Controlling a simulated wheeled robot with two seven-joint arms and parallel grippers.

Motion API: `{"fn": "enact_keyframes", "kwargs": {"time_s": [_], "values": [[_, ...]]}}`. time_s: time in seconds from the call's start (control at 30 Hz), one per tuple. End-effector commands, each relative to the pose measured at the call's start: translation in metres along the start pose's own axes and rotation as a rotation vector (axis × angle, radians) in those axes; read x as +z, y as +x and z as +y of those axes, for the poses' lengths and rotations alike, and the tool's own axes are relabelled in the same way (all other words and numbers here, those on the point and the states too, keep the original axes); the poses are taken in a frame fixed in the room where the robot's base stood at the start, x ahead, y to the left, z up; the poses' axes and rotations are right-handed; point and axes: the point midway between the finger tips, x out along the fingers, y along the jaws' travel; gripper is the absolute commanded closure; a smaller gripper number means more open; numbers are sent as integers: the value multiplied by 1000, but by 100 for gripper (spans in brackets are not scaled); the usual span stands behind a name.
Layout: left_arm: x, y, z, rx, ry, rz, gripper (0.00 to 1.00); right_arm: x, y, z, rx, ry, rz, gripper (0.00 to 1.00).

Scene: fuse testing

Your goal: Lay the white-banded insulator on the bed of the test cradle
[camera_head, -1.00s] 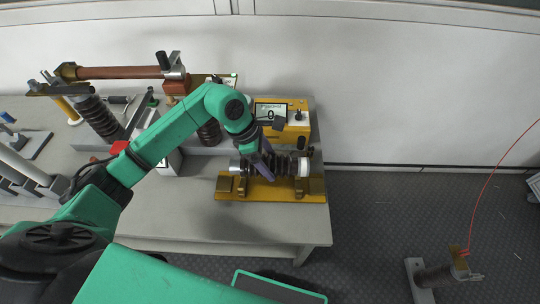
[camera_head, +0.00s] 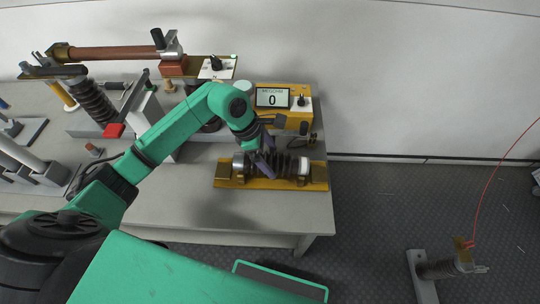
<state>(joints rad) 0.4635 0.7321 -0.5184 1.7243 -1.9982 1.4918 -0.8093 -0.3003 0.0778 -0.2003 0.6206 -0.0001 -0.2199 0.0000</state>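The white-banded insulator (camera_head: 290,166) is a dark ribbed cylinder with a metal cap at its left end and a white band (camera_head: 304,168) near its right end. It lies level along the yellow test cradle (camera_head: 254,184), between the end blocks, and looks down on or very close to the bed. My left gripper (camera_head: 266,163) comes down from above at the insulator's left half, with one finger in front of it. The far finger is mostly hidden, so I cannot tell whether it grips. My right gripper is out of view.
A yellow meter (camera_head: 292,118) reading 0 stands behind the cradle. A tall brown fuse assembly (camera_head: 118,55) on ribbed posts stands at the back left. The table's (camera_head: 210,210) front strip is clear. Another ribbed piece (camera_head: 436,270) with a red wire is at the lower right.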

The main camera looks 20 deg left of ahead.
Motion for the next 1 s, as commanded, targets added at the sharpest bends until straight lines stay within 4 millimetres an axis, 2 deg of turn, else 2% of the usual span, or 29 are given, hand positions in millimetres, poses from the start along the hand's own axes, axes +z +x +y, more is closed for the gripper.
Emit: {"fn": "enact_keyframes", "kwargs": {"time_s": [0.17,0.27,0.5,0.63,0.77,1.0], "values": [[-1,-11,1,3,0,1,0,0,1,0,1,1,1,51],[-1,-34,1,6,1,2,0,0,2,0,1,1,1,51],[0,-106,1,7,1,0,0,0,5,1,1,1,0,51],[0,-134,1,5,1,-1,0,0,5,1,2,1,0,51],[0,-146,0,3,1,-2,0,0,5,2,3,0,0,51],[0,-147,0,1,0,-2,0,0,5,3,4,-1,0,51]]}}
